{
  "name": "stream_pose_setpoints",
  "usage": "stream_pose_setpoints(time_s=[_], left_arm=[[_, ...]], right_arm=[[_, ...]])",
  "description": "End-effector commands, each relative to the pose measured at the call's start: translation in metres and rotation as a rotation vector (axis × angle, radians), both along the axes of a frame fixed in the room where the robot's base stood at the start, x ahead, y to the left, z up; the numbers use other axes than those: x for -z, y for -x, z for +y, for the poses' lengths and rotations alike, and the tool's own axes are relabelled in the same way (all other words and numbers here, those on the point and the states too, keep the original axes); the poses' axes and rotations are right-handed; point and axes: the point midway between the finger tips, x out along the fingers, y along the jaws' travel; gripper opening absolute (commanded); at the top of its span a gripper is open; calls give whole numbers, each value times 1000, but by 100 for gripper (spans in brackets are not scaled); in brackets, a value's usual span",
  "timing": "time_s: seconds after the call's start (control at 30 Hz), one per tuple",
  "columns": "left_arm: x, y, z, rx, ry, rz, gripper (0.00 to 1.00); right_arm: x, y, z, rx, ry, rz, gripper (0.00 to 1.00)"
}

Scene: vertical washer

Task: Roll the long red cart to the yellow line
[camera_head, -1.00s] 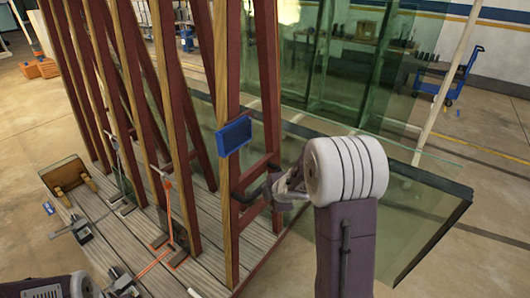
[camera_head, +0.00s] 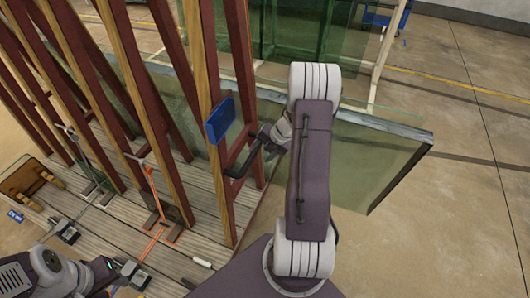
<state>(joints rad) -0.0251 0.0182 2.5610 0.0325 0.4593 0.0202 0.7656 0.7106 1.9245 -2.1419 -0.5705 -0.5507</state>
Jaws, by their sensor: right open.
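The long red cart (camera_head: 190,185) stands at left, with a grey plank deck and tall red-and-wood uprights. A black handle (camera_head: 240,168) sticks out from its near end post. My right gripper (camera_head: 267,142) is at this handle, its jaws open; its wrist partly hides the contact, and I cannot tell whether they surround the bar. My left gripper (camera_head: 108,272) is low at left, over the deck's near edge; its jaw opening is unclear. A yellow line (camera_head: 455,87) runs across the floor at upper right, beyond the cart.
Glass panes (camera_head: 370,160) lean behind the cart and jut out to the right. A blue trolley (camera_head: 385,18) stands at the back. Clamps (camera_head: 65,231) and an orange strap (camera_head: 152,240) are on the deck. The floor at right is clear.

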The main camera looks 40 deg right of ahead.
Motion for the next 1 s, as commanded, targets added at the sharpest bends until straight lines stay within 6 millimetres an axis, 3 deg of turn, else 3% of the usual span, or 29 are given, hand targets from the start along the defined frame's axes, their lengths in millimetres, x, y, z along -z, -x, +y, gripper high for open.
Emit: stream_pose_setpoints(time_s=[0.03,0.17,0.4,0.6,0.9,0.93,1.0], left_arm=[[18,0,0,0,0,0,36],[38,-1,0,0,0,-1,36],[50,-1,0,0,0,-1,36],[55,-1,0,0,0,-1,36],[55,-1,0,0,0,-1,36],[55,-1,0,0,0,-1,36],[55,-1,0,0,0,-1,36]], right_arm=[[17,-4,2,-3,1,-1,55],[37,-14,7,-2,1,0,55],[63,-30,16,-1,0,0,55],[75,-37,19,0,1,0,55],[76,-38,19,0,1,0,55],[76,-38,19,0,1,0,52],[76,-38,20,0,1,0,32]])
